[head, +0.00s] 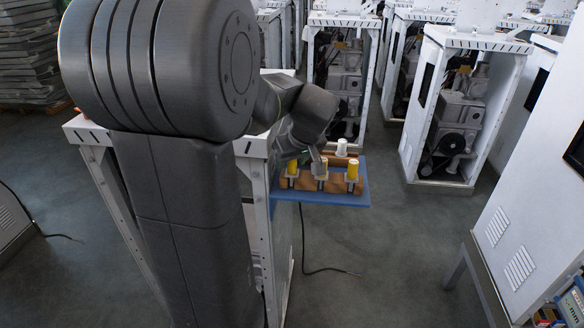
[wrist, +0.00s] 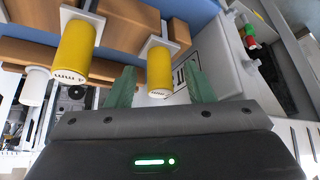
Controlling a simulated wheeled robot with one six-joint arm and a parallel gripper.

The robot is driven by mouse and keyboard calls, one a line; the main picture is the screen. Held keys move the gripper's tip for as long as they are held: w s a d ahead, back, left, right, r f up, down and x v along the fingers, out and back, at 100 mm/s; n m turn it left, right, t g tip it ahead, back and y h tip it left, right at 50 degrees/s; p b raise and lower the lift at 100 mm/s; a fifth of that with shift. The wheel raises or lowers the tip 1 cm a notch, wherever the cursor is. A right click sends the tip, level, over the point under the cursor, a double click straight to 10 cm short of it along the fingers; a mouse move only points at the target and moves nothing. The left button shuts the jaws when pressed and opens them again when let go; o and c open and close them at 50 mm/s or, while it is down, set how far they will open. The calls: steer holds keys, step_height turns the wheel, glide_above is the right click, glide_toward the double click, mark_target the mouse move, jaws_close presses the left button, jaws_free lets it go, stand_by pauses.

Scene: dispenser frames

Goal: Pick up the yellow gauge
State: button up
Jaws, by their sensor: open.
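Yellow gauges stand in a row on a wooden rack: a left one (head: 292,168), a right one (head: 353,170), and a middle one (head: 324,168) partly hidden by my gripper (head: 317,161). In the wrist view two yellow gauges show, one at upper left (wrist: 73,50) and one at centre (wrist: 160,68). My gripper (wrist: 160,76) is open there, with its green fingers on either side of the centre gauge in the picture. I cannot tell whether the gauge is fully between them in depth. Which gauge is meant cannot be told.
The wooden rack (head: 306,183) rests on a blue shelf (head: 330,200) beside a white cabinet frame. A white cylinder (head: 341,147) stands behind the yellow gauges; a white cylinder also shows in the wrist view (wrist: 37,85). White machine cabinets (head: 462,105) stand around. Cables lie on open floor.

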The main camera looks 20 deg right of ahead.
jaws_close()
steer(key=shift+r, duration=0.1)
